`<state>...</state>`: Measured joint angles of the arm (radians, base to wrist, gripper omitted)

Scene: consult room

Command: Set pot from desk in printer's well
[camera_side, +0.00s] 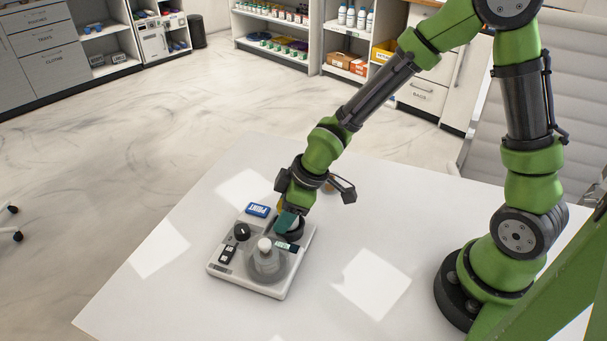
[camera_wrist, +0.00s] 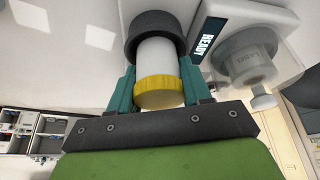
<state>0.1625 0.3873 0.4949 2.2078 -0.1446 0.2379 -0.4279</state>
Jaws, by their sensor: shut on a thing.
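The pot (camera_wrist: 159,68) has a white body and a yellow lid (camera_wrist: 159,92); it shows clearly in the wrist view. My gripper (camera_wrist: 160,75) is shut on it, with one teal finger on each side. In the side view my gripper (camera_side: 287,221) hides most of the pot. The printer (camera_side: 222,268) is a white box on the desk (camera_side: 190,290). Its dark round well (camera_wrist: 153,24) is at the pot's far end, and the pot lines up with its opening. I cannot tell how deep the pot sits in it.
The printer also carries a black knob (camera_side: 242,231), a blue PRINT block (camera_side: 258,210), a READY display (camera_wrist: 209,40) and a clear round part with a pale knob (camera_side: 265,246) close beside the well. The desk to the right of the printer is clear. Shelves (camera_side: 275,45) stand far behind.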

